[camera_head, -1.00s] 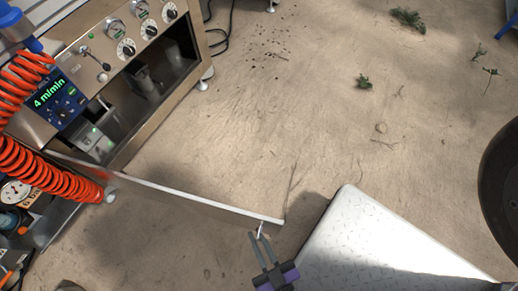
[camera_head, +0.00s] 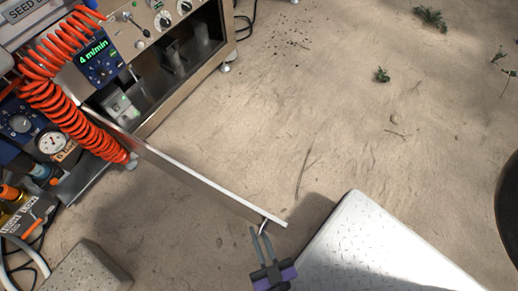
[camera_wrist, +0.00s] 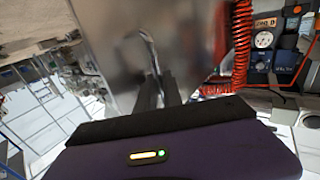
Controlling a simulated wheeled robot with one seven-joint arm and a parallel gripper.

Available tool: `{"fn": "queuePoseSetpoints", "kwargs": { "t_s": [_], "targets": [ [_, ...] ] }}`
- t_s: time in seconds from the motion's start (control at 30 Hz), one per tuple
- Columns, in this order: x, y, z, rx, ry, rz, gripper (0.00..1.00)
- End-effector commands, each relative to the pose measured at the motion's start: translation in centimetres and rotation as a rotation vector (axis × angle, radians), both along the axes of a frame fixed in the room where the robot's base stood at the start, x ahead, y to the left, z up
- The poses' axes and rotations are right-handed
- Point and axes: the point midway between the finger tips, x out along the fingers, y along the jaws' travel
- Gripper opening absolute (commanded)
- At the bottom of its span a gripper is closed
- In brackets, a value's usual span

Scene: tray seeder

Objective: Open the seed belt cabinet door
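The cabinet door (camera_head: 195,183) stands swung out from the seed belt cabinet (camera_head: 185,75), seen from above nearly edge-on as a long thin panel. Its hinge side is at the cabinet's lower left, behind an orange hose; its free edge is near the picture's lower middle. A thin curved metal handle (camera_head: 264,225) sticks out near that edge. My gripper (camera_head: 261,234) has its two fingers on either side of the handle. In the wrist view the handle (camera_wrist: 149,50) runs down between my dark fingertips (camera_wrist: 159,85), in front of the blurred grey door face (camera_wrist: 115,45).
A white checkered-metal plate (camera_head: 370,250) lies right of my gripper. Orange coiled hoses (camera_head: 75,110) and a gauge panel (camera_head: 40,135) are at the left. A grey block (camera_head: 88,270) sits at the lower left. The floor beyond the door is mostly clear.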

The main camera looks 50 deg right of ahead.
Motion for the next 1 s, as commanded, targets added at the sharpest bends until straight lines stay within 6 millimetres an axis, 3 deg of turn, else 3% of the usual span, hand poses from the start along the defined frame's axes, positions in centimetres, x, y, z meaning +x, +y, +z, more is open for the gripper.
{"fn": "queuePoseSetpoints", "kwargs": {
  "t_s": [0.37,0.8,1.0],
  "targets": [
    [-0.2,0.1,0.0,0.001,0.002,0.001,0.2],
    [-5.6,3.0,-0.1,0.001,0.003,0.002,0.2],
    [-6.8,3.6,-0.1,0.0,0.002,0.002,0.2]
  ]
}}
